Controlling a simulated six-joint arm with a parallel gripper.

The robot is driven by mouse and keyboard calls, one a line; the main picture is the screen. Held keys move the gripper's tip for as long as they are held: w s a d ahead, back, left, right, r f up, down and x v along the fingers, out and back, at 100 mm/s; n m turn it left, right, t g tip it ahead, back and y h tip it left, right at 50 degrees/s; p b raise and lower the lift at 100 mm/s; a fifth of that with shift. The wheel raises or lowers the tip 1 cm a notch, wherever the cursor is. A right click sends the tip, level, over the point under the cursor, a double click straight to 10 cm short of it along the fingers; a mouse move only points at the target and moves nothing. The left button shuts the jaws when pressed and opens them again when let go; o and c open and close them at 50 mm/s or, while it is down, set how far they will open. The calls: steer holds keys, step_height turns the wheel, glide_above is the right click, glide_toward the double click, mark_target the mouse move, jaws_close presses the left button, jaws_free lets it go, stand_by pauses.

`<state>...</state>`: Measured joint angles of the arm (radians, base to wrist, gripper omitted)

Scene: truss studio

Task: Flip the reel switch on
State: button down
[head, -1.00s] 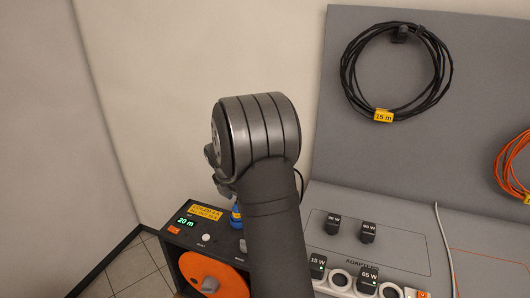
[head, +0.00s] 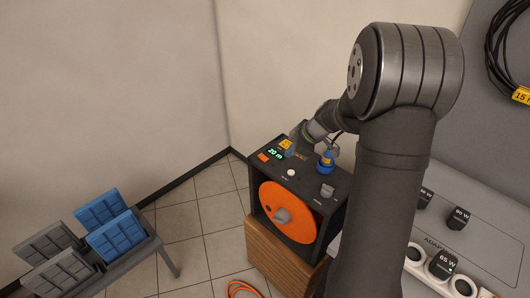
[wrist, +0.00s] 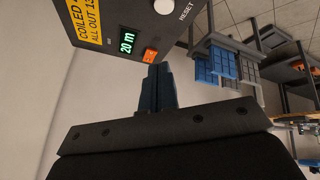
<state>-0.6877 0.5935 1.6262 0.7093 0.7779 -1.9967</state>
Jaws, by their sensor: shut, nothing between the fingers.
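The reel box (head: 335,193) stands on a wooden cabinet, with a large orange reel disc (head: 278,214) on its front. In the wrist view the orange switch (wrist: 150,55) shows just beyond my fingertips, next to the display (wrist: 128,40). My gripper (wrist: 158,68) is shut and empty, its two blue-grey fingers together close to the switch. I cannot tell whether they touch it. In the head view my gripper (head: 291,150) is small and partly hidden by my arm.
A white reset button (head: 291,172), a grey knob (head: 327,191) and a blue connector (head: 325,163) also sit on the panel. An adapter board (head: 480,245) is at right.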

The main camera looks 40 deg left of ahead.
steer(key=a+r+m+y, duration=0.1)
steer(key=m, duration=0.1)
steer(key=r+m+y, duration=0.1)
steer(key=m+y, duration=0.1)
steer(key=a+r+m+t+y, duration=0.1)
steer(key=m, duration=0.2)
steer(key=shift+s+a, duration=0.3)
steer(key=shift+s, duration=0.1)
steer(key=shift+a, duration=0.1)
glide_above(265, 158)
steer(key=f, duration=0.6)
steer(key=shift+d, duration=0.3)
step_height(265, 158, down, 2)
steer(key=shift+a+f, duration=0.15)
steer(key=shift+f, duration=0.1)
steer(key=shift+a+f, duration=0.15)
steer(key=shift+f, duration=0.65)
